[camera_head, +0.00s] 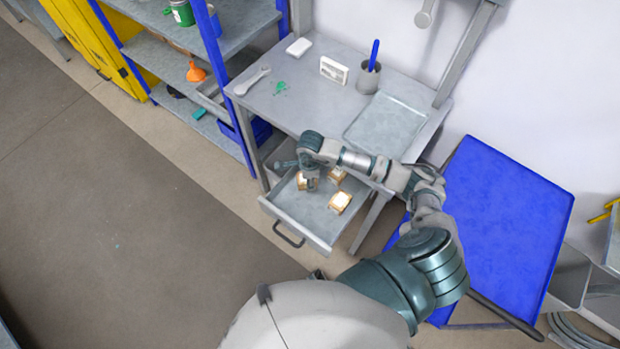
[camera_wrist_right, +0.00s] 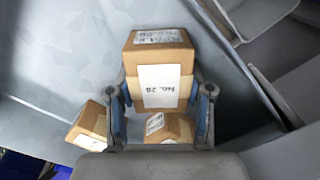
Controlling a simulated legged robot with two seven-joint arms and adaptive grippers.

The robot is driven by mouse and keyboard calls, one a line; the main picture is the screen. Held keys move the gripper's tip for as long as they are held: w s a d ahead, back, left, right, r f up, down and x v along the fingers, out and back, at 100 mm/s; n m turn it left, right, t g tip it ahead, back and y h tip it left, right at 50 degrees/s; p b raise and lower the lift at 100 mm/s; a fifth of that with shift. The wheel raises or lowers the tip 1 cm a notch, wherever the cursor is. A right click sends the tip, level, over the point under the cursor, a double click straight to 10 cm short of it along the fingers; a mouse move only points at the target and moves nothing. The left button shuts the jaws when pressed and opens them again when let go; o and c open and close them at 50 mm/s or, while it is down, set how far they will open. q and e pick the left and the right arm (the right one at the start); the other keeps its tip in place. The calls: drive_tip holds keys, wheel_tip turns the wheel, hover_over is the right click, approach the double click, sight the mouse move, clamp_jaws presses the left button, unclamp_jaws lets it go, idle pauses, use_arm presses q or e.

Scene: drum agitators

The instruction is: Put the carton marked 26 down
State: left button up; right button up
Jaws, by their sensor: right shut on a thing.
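My right gripper (camera_head: 311,183) points down into the open drawer (camera_head: 317,226) under the workbench. In the right wrist view the gripper (camera_wrist_right: 160,92) has its two fingers on either side of a brown carton (camera_wrist_right: 145,60), shut on it. The carton's white label appears to read No. 26. In the head view this carton (camera_head: 301,182) is partly hidden by the gripper. Whether it touches the drawer floor I cannot tell. Two other cartons, one at the back (camera_head: 336,175) and one at the front (camera_head: 341,201), lie in the drawer. My left gripper is not in view.
The workbench top (camera_head: 305,100) above the drawer holds a wrench (camera_head: 252,81), a white box (camera_head: 333,70), a grey cup (camera_head: 369,78) and a shallow tray (camera_head: 386,125). A shelf rack (camera_head: 210,40) stands left. A blue panel (camera_head: 505,225) is at right. The drawer's front right has free room.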

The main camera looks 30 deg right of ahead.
drive_tip(key=o, duration=0.8)
drive_tip(key=shift+d+f, duration=0.15)
drive_tip(key=o, duration=0.4)
drive_tip(key=shift+d, duration=0.15)
drive_tip(key=shift+o, duration=0.2)
drive_tip(key=shift+d, duration=0.2)
drive_tip(key=shift+a, duration=0.2)
wheel_tip(320, 180, up, 3)
drive_tip(key=shift+a+r, duration=0.1)
drive_tip(key=r, duration=0.8)
drive_tip(key=shift+s+d, duration=0.1)
drive_tip(key=shift+d, duration=0.1)
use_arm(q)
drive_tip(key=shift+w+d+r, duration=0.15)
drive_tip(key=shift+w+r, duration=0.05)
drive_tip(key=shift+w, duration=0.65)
use_arm(e)
drive_tip(key=shift+r, duration=0.55)
drive_tip(key=shift+a, duration=0.1)
